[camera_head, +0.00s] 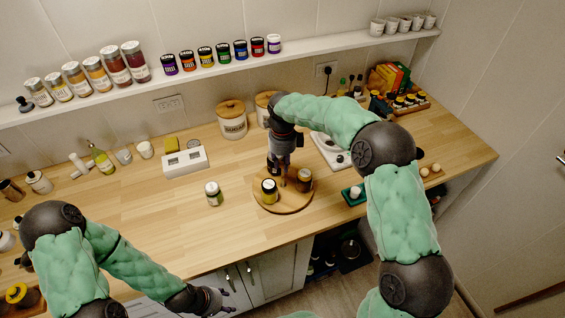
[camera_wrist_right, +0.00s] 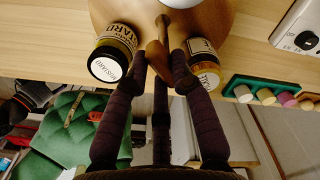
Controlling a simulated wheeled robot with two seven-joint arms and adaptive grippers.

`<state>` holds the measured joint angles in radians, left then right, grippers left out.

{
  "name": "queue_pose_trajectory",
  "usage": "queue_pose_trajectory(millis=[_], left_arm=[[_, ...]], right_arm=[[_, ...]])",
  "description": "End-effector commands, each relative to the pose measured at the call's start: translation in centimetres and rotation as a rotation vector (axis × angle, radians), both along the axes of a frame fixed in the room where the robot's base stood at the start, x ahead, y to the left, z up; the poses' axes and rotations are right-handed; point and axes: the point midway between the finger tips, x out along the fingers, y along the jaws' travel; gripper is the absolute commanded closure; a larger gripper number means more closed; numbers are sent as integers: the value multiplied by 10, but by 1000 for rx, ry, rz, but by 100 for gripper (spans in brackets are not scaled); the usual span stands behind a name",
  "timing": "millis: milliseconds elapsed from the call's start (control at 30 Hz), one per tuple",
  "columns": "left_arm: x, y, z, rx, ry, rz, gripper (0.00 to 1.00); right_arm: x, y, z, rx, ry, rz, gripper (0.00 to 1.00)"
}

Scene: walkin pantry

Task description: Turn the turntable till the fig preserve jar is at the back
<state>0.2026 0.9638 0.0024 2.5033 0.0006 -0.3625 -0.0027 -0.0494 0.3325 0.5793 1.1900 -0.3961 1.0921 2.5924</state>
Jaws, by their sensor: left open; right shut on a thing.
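The round wooden turntable (camera_head: 283,207) stands on the counter near its front edge; in the wrist view its disc (camera_wrist_right: 205,20) fills the top. A mustard jar (camera_head: 269,191) sits at its front left and shows in the wrist view (camera_wrist_right: 112,55). A brown jar (camera_head: 304,180) sits on the right; its label (camera_wrist_right: 206,72) is partly hidden by a finger. I cannot tell which jar is fig preserve. My right gripper (camera_wrist_right: 160,62) is shut on the turntable's wooden peg (camera_wrist_right: 155,50), between the jars. My left gripper (camera_head: 220,296) is open and empty in front of the counter.
A white-lidded jar (camera_head: 213,193) stands on the counter left of the turntable. A green tray (camera_head: 352,195) lies close on the right, and a white appliance (camera_head: 331,151) behind it. Canisters (camera_head: 232,120) stand at the back.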

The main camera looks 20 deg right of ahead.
Motion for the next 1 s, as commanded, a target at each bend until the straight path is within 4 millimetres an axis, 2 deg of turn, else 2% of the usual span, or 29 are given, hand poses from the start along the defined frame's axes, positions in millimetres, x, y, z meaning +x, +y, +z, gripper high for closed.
queue_pose_trajectory(millis=[133, 167, 233, 267, 667, 767, 1000], left_arm=[[0, 0, 0, 0, 0, 0, 51], [0, 0, 0, 0, 0, 0, 51], [0, 0, 0, 0, 0, 0, 51], [0, 0, 0, 0, 0, 0, 51], [0, 0, 0, 0, 0, 0, 51], [0, 0, 0, 0, 0, 0, 51], [0, 0, 0, 0, 0, 0, 51]], right_arm=[[1, 0, 1, 1, -5, -1, 100], [1, 0, 1, 1, -5, -1, 73], [1, 0, 1, 1, -5, -1, 53], [1, 0, 1, 0, -4, 0, 51], [1, 0, 5, 0, -3, 0, 51], [1, 0, 17, 0, -4, 0, 51], [2, 0, 63, 0, -6, 0, 51]])
